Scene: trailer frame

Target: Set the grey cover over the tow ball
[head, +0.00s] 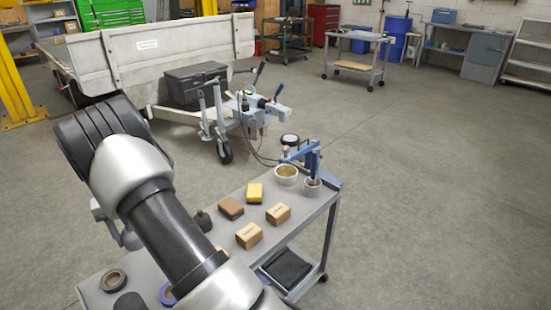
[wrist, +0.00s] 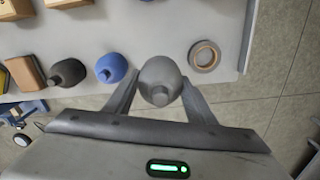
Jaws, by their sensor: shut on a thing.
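My gripper (wrist: 158,88) is shut on a grey rounded cover (wrist: 160,72), with one finger on each side of it. The cover is at the edge of the grey cart top, and I cannot tell whether it is lifted. A blue rounded cover (wrist: 112,67) and a dark one (wrist: 68,73) stand to its left in the wrist view. In the head view my arm hides the gripper. The trailer's drawbar end (head: 272,112) shows beyond the cart (head: 318,207), but I cannot make out the tow ball for certain.
A tape roll (wrist: 205,55) lies right of the grey cover. Wooden blocks (head: 248,235), a yellow block (head: 255,193), a brown block (head: 231,208) and a tape-like ring (head: 286,174) are on the cart. A blue fixture (head: 314,160) stands at its far end. The floor to the right is clear.

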